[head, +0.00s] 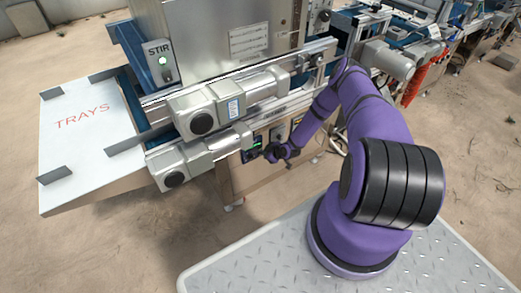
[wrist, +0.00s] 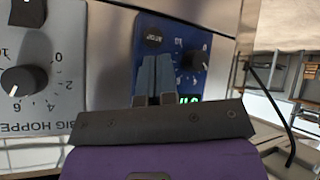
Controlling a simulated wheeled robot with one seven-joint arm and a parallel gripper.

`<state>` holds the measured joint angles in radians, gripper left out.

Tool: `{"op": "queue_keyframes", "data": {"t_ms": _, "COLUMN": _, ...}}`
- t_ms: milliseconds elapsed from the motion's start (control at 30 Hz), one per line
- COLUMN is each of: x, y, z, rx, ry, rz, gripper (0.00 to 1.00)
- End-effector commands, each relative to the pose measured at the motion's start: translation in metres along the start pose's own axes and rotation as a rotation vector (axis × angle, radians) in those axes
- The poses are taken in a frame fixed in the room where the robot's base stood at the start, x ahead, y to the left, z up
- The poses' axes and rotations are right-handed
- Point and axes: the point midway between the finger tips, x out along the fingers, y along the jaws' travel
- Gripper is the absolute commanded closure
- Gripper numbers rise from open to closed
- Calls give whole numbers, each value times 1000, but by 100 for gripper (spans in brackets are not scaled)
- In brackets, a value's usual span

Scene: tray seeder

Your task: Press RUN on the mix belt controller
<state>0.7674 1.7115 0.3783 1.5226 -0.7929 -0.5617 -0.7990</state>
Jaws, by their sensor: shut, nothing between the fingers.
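A blue controller panel (wrist: 178,30) fills the upper middle of the wrist view. In the head view the panel (head: 251,151) sits low on the machine's side, below the motors. My gripper (wrist: 155,60) has its fingers together, empty, pointing at the panel below the round label. The fingers hide part of the panel face, and no RUN marking is readable. I cannot tell whether the fingertips touch it.
A grey BIG HOPPER panel (wrist: 50,60) with a knob and a black switch is left of the blue one. In the head view, two motors (head: 205,115) jut out above my gripper. A STIR box (head: 161,62) and a TRAYS shelf (head: 85,140) are to the left.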

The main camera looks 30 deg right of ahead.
Motion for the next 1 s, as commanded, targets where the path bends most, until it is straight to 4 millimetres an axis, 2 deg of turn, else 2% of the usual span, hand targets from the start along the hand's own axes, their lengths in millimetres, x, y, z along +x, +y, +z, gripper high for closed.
{"op": "queue_keyframes", "data": {"t_ms": 1000, "x": 7, "y": 5, "z": -6, "rx": -1, "ry": 0, "rz": 0, "gripper": 100}}
